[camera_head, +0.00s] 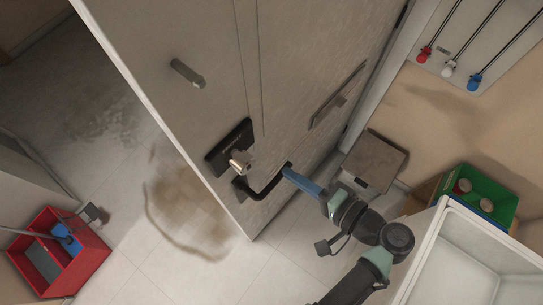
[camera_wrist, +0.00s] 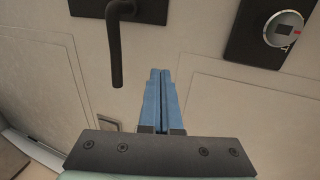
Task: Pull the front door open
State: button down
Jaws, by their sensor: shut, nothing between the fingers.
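The front door (camera_head: 290,60) is a grey panelled door standing at an angle, with floor visible past its free edge on the left. Its black lever handle (camera_head: 262,193) sits below a black lock plate (camera_head: 222,157) with a metal knob. In the wrist view the handle (camera_wrist: 117,50) is at the upper left and the lock plate (camera_wrist: 240,38) at the upper right. My gripper (camera_head: 288,172) has its blue fingers shut and empty, beside the free end of the handle. In the wrist view the fingers (camera_wrist: 160,75) point at the door panel, right of the handle; contact cannot be told.
A brown box (camera_head: 372,160) stands on the floor by the wall. A green crate (camera_head: 490,190) and a white open tub (camera_head: 470,260) are at the lower right. A red bin (camera_head: 75,270) stands at the lower left.

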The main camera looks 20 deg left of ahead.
aim_at(259, 152)
jog(key=x, duration=0.3)
jog(key=r+x, duration=0.1)
jog(key=x, duration=0.1)
jog(key=shift+w+a+f+b, duration=0.1)
jog(key=shift+w+a+b, duration=0.15)
jog(key=shift+a, duration=0.2)
jog(key=shift+w+a, duration=0.25)
jog(key=shift+a, duration=0.15)
